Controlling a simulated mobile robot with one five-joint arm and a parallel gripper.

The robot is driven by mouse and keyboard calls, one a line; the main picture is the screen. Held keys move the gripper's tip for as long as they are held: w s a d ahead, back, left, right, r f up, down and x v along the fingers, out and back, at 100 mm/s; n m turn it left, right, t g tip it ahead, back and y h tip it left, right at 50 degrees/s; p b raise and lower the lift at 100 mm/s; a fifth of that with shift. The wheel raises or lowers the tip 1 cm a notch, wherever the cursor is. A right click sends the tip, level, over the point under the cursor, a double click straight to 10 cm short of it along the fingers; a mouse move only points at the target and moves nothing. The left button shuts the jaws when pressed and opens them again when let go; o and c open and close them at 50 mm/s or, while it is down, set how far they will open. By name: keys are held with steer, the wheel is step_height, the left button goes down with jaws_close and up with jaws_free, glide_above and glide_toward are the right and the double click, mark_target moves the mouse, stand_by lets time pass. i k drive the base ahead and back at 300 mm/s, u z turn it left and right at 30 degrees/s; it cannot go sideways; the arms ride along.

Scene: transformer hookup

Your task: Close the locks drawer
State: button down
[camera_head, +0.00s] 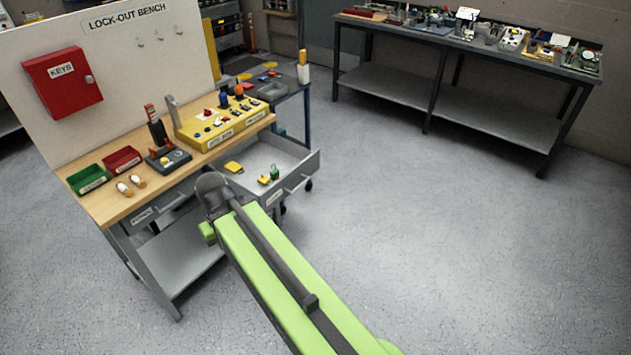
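A grey drawer (303,172) stands pulled out from the right part of the lock-out bench. Yellow and green padlock-like items (268,176) and a yellow item (233,167) lie in it. Its front has a handle and a small label too small to read surely. My green and grey arm reaches from the bottom of the picture up to the drawer's near left side and hides part of it. My gripper does not show, so I cannot tell whether it touches the drawer.
A second drawer (144,216) is at the bench's left. The wooden bench top (110,205) carries a yellow control box (222,123), green and red bins, and a dark device. A blue-framed cart stands behind the open drawer. The floor to the right is clear, up to a long table (480,105).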

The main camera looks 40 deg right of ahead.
mark_target(296, 164)
steer(key=i, duration=0.9)
steer(key=u, duration=0.05)
